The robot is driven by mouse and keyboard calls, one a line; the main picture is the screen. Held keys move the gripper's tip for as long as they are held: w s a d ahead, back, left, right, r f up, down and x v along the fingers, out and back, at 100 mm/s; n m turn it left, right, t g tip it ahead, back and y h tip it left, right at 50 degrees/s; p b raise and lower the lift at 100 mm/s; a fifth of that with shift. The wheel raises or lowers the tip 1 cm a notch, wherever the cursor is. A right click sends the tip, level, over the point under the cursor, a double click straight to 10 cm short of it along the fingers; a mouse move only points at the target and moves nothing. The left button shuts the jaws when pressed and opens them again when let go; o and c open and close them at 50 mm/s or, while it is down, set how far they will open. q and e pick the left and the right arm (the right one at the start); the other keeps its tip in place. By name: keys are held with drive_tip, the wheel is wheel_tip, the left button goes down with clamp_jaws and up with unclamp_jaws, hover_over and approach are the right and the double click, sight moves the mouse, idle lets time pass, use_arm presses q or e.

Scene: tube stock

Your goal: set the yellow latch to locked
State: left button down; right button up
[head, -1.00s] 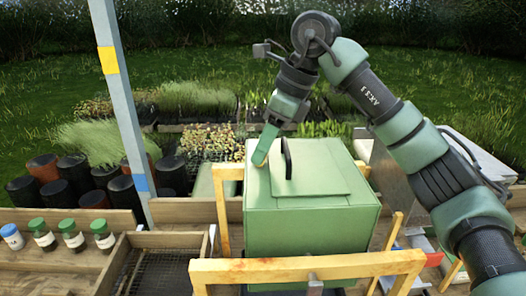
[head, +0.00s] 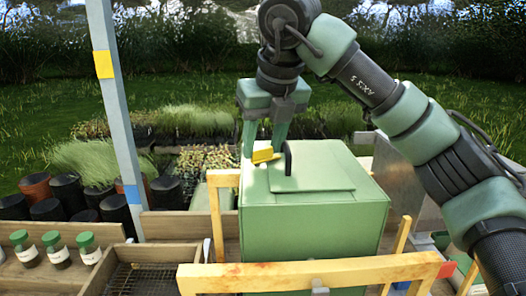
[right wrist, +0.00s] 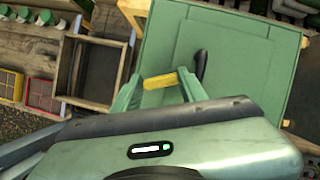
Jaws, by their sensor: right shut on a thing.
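The yellow latch (head: 264,155) is a short bar at the back left of the green box's lid, just left of the black handle. The green box (head: 312,219) is closed and stands within a wooden frame. My right gripper (head: 264,148) points down over the lid and is shut on the latch. In the right wrist view the latch (right wrist: 160,81) spans between the two green fingertips of the right gripper (right wrist: 158,84), beside the black handle (right wrist: 201,65). Lock markings cannot be made out. My left gripper is out of view.
A yellow wooden rail (head: 312,274) crosses in front of the box. A grey post (head: 113,110) stands at the left. Green-capped bottles (head: 55,250) and a mesh tray (head: 150,279) are at the lower left. Plant trays and pots lie behind.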

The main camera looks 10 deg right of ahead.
drive_tip(key=shift+s+a+f+m+h+b, duration=0.15)
drive_tip(key=shift+m+h+b, duration=0.25)
drive_tip(key=shift+m, duration=0.65)
drive_tip(key=shift+s+r+m+h+b, duration=0.15)
drive_tip(key=shift+m+h, duration=0.35)
drive_tip(key=shift+m, duration=0.55)
drive_tip(key=shift+f, duration=0.15)
drive_tip(key=o, duration=1.4)
drive_tip(key=shift+c, duration=0.2)
drive_tip(key=shift+r, duration=0.2)
